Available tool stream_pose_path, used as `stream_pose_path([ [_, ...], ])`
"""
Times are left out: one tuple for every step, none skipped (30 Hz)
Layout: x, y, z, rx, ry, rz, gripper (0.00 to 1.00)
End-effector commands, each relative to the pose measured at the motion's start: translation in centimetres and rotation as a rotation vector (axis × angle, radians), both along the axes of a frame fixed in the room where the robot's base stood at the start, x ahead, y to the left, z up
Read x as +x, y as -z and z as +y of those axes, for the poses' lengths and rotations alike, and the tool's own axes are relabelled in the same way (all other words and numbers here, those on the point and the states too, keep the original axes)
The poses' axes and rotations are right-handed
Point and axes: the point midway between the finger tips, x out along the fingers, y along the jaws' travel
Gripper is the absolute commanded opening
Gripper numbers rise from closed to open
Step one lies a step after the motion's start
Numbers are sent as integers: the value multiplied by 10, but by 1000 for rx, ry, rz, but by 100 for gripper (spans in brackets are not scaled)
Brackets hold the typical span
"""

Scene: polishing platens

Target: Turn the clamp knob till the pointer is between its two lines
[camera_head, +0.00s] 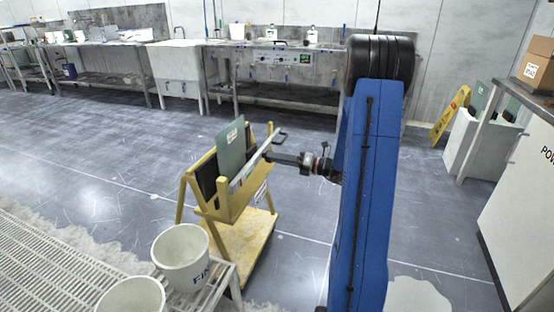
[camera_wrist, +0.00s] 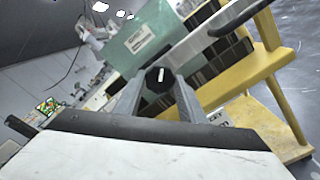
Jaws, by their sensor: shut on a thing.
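The clamp knob (camera_wrist: 160,76) is black with a white pointer mark, seen between my fingertips in the wrist view. The pointer stands close to upright in that picture, leaning slightly. I cannot make out the two lines. My gripper (camera_wrist: 158,84) is shut on the knob, one finger on each side. In the head view my gripper (camera_head: 272,157) reaches in from the right to the grey clamp bar (camera_head: 250,160) on the yellow stand (camera_head: 236,205); the knob is too small or hidden to tell there. The bar also shows in the wrist view (camera_wrist: 190,45).
A green plate (camera_head: 231,147) with a white label stands upright in the yellow stand, beside dark plates. A dark loop handle (camera_head: 280,137) sticks out near my gripper. White buckets (camera_head: 181,256) stand on a rack at front left. The floor behind the stand is clear.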

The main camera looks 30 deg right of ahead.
Motion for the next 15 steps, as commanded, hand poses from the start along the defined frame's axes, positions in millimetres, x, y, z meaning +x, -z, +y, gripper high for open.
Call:
stream_pose_path([
  [0,0,-1,2,1,2,14],
  [0,0,-1,3,1,3,14],
  [0,0,-1,4,1,3,14],
  [0,0,-1,5,1,4,14],
  [0,0,-1,5,1,4,14],
  [0,0,-1,5,1,4,14],
  [0,0,-1,5,1,4,14],
  [0,0,-1,5,1,4,14],
  [0,0,-1,5,1,4,14],
  [0,0,-1,4,1,3,14],
  [0,0,-1,4,1,3,14],
  [0,0,-1,4,1,3,14],
  [0,0,-1,4,1,3,44],
  [0,0,-1,4,1,3,51],
  [0,0,-1,4,1,3,55],
])
